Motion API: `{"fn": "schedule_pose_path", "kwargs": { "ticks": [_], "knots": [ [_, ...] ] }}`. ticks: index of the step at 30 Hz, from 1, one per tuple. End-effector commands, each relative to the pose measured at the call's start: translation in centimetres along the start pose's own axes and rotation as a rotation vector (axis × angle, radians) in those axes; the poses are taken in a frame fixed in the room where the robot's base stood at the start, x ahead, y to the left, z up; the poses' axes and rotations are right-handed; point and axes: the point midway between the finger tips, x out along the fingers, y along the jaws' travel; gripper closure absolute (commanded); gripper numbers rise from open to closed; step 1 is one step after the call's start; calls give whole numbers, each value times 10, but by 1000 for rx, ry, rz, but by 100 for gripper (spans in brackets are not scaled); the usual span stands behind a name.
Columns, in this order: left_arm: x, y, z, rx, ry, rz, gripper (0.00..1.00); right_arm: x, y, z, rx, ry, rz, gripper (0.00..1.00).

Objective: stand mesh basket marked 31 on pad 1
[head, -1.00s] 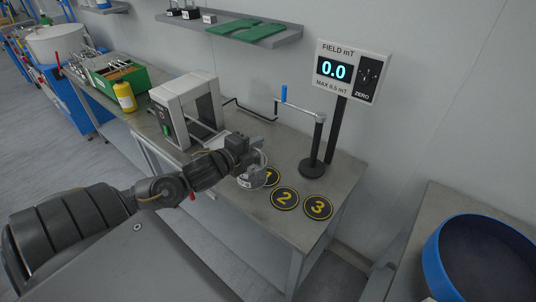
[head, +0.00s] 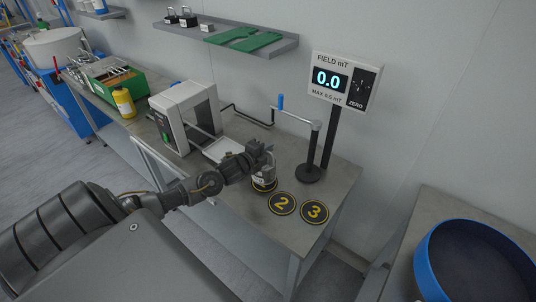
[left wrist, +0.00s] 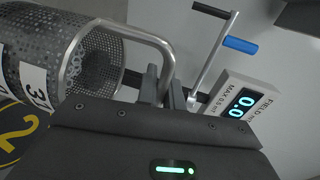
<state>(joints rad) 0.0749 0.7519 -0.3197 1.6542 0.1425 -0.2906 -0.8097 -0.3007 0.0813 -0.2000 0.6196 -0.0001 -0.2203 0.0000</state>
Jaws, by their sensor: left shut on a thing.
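The mesh basket marked 31 (head: 264,180) is a small grey perforated cylinder with a white label. In the left wrist view, the basket (left wrist: 95,62) shows its label and a bent metal handle. My left gripper (head: 264,155) is shut on the handle from above; its fingers (left wrist: 162,88) show there in the wrist view. The basket is upright over pad 1 (head: 262,188), hiding its number; only a bit of the dark, yellow-edged rim shows. I cannot tell whether the base touches the pad. My right gripper is not in view.
Pad 2 (head: 282,203) and pad 3 (head: 314,211) lie bare to the right. A black post with a blue-handled crank (head: 311,172) and the field meter (head: 342,82) stand behind. A white frame-shaped machine (head: 185,115) stands to the left. The table's front edge is close.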

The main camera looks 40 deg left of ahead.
Motion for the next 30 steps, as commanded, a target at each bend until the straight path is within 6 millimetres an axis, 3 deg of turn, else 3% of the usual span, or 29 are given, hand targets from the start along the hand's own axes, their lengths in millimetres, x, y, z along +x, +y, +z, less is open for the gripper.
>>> {"fn": "schedule_pose_path", "kwargs": {
  "ticks": [5, 12, 25, 26, 30],
  "knots": [
    [4, 2, 1, -1, -1, -3, 100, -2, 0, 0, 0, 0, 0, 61],
    [10, 29, 1, -1, 0, -2, 100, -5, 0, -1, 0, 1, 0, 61],
    [12, 36, 2, 0, 0, -4, 100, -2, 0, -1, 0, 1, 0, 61],
    [11, 37, 1, 1, 0, 1, 89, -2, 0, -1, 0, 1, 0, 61],
    [11, 37, 1, 1, 0, 1, 71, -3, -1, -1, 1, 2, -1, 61]
  ]
}}
